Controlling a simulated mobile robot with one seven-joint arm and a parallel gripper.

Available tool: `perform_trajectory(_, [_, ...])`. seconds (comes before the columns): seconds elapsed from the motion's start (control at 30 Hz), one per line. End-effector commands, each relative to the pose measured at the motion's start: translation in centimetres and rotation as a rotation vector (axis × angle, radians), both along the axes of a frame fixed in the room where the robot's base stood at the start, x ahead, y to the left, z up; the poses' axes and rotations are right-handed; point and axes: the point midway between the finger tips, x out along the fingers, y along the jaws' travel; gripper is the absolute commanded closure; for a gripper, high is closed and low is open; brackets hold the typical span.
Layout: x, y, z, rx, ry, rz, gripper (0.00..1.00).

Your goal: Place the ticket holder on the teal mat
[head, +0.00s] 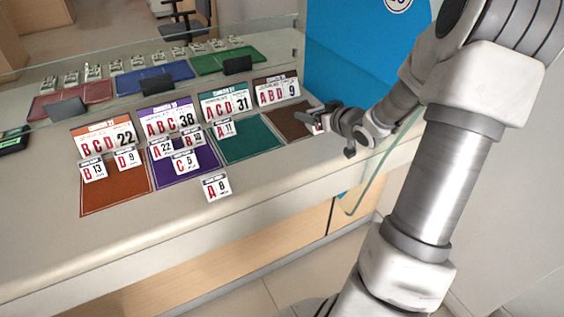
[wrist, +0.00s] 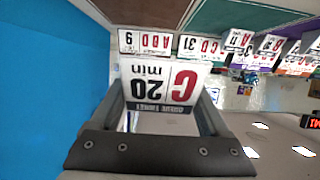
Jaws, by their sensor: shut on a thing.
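My gripper (head: 322,122) is shut on a ticket holder (wrist: 160,86), a white card reading C 20 min with a dark band. It appears upside down between the fingers in the wrist view. In the head view my gripper is above the brown mat (head: 290,122), at the right end of the counter, and hides most of the held holder. The teal mat (head: 250,145) lies just left of the brown one. It also shows at the top of the wrist view (wrist: 238,15). A small A 11 ticket holder (head: 225,128) stands at its back left; the rest is bare.
Signs stand behind the mats, including A C D 31 (head: 225,105) and A B D 9 (head: 276,92). The purple mat (head: 170,177) and orange mat (head: 113,195) hold several tickets. A loose A 8 ticket (head: 216,187) stands near the front. A glass panel (head: 382,160) is at the counter's right end.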

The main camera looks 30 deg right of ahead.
Motion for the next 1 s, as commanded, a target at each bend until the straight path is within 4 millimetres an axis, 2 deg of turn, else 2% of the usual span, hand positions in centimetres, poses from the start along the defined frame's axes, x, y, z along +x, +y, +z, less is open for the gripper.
perform_trajectory(0.03, [0.0,1.2,-1.2,0.002,0.001,0.005,0.77])
perform_trajectory(0.2, [0.1,5.2,-3.7,0.000,0.001,0.006,0.77])
perform_trajectory(0.43, [0.1,9.4,-6.0,0.000,0.000,0.004,0.77])
perform_trajectory(0.63, [0.1,10.5,-6.6,-0.001,0.000,0.001,0.77])
perform_trajectory(0.9, [0.1,10.5,-10.0,0.001,0.002,0.001,0.77])
perform_trajectory(1.0, [0.1,10.5,-10.0,-0.001,0.001,0.000,0.77])
